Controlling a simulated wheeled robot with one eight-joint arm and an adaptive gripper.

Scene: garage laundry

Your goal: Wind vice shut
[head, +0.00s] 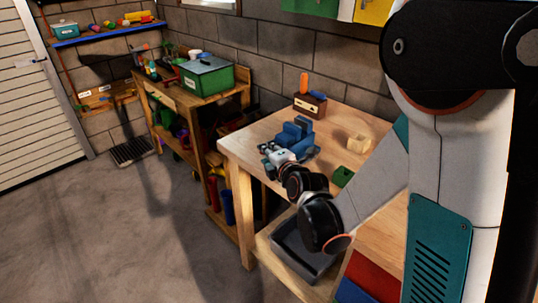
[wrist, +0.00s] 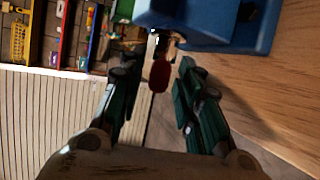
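The blue vice (head: 295,134) stands on the wooden workbench near its left front corner in the head view. Its blue body (wrist: 218,22) fills the top of the wrist view at the bench edge. A dark red handle end (wrist: 160,75) hangs from a dark rod below the vice. My gripper (wrist: 156,68) is open, with one green-and-black finger on each side of the red handle end. Gaps show on both sides, and neither finger appears to touch it. In the head view my gripper (head: 271,152) is beside the vice's front, and hides the handle.
A wooden block (head: 359,144), a green block (head: 342,177) and a small dark red box (head: 310,104) are on the workbench (head: 262,132). A grey tray (head: 290,252) lies below my arm. A second bench with a green toolbox (head: 207,77) stands behind. The floor at left is clear.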

